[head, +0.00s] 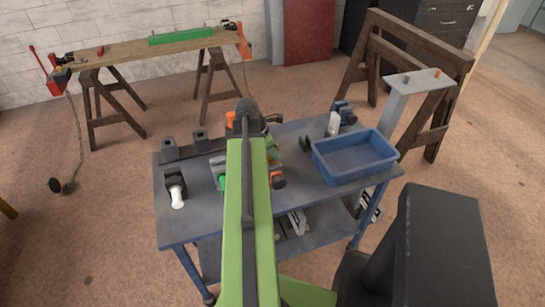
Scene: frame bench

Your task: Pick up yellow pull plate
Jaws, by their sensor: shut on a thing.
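My green arm reaches forward from the bottom middle over the blue cart (205,228). My gripper (250,116) is at the arm's far end, above the back of the cart top, and is mostly hidden behind the arm. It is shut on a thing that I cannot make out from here. I cannot see a yellow pull plate anywhere in this view; the arm covers the middle of the cart.
A blue bin (352,157) stands at the cart's right. A dark holder with a white cylinder (177,196) sits at its left, near dark blocks (193,147). A trestle bench (150,47) stands at the back left, a wooden frame (425,35) at the right. Open floor lies left.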

